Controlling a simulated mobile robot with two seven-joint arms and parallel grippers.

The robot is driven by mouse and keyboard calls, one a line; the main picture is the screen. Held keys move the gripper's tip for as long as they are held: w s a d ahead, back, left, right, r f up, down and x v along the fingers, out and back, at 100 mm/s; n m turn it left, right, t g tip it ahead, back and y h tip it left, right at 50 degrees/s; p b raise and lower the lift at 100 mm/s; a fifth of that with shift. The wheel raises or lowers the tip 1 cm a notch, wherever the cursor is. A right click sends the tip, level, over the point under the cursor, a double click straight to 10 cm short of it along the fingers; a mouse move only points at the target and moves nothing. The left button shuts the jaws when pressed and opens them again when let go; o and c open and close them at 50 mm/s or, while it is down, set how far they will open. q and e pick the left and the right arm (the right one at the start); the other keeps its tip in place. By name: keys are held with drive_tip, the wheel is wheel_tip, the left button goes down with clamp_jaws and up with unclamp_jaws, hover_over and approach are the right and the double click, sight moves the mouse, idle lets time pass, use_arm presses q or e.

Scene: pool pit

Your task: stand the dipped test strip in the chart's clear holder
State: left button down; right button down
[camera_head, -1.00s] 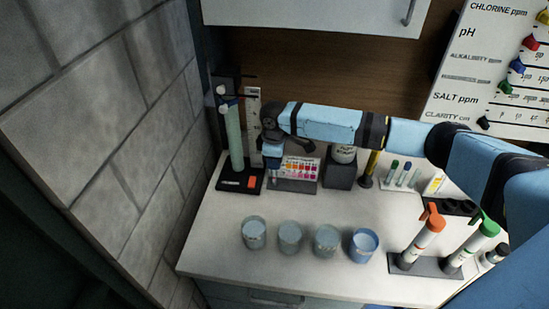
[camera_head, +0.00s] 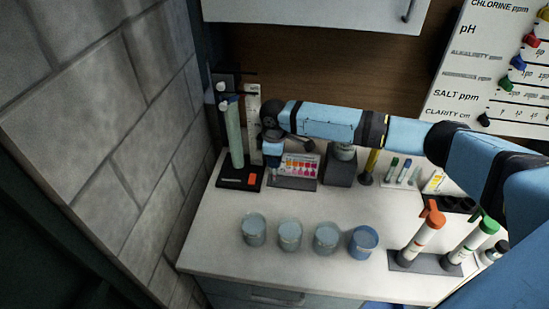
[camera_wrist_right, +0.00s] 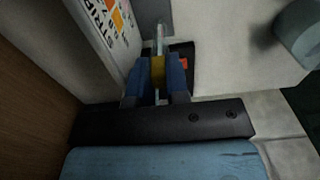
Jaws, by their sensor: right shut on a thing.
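The colour chart (camera_head: 300,165) stands on a grey base near the back of the counter. Part of the chart (camera_wrist_right: 108,28) also shows in the right wrist view, left of my fingers. My right gripper (camera_wrist_right: 158,75) is shut on the test strip (camera_wrist_right: 160,42), a thin pale piece with a yellow part between the blue fingers. In the head view my right gripper (camera_head: 272,158) is just left of the chart. The clear holder cannot be made out apart from the strip and fingers. Whether the strip's far end touches anything cannot be told. My left gripper is not in view.
A tall tube stand (camera_head: 234,137) on a black base (camera_head: 238,178) is close left of my gripper. A grey block (camera_head: 341,167) stands right of the chart. Several cups (camera_head: 290,237) line the front counter, with orange (camera_head: 425,232) and green (camera_head: 473,243) capped bottles right.

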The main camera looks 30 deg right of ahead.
drive_tip(key=shift+f, duration=0.2)
drive_tip(key=c, duration=1)
unclamp_jaws()
drive_tip(key=shift+c, duration=0.2)
wheel_tip(320, 180, up, 5)
drive_tip(key=p, duration=0.5)
drive_tip(key=shift+p, duration=0.3)
drive_tip(key=shift+r, duration=1)
drive_tip(key=shift+s+f, duration=0.1)
drive_tip(key=shift+s, duration=0.05)
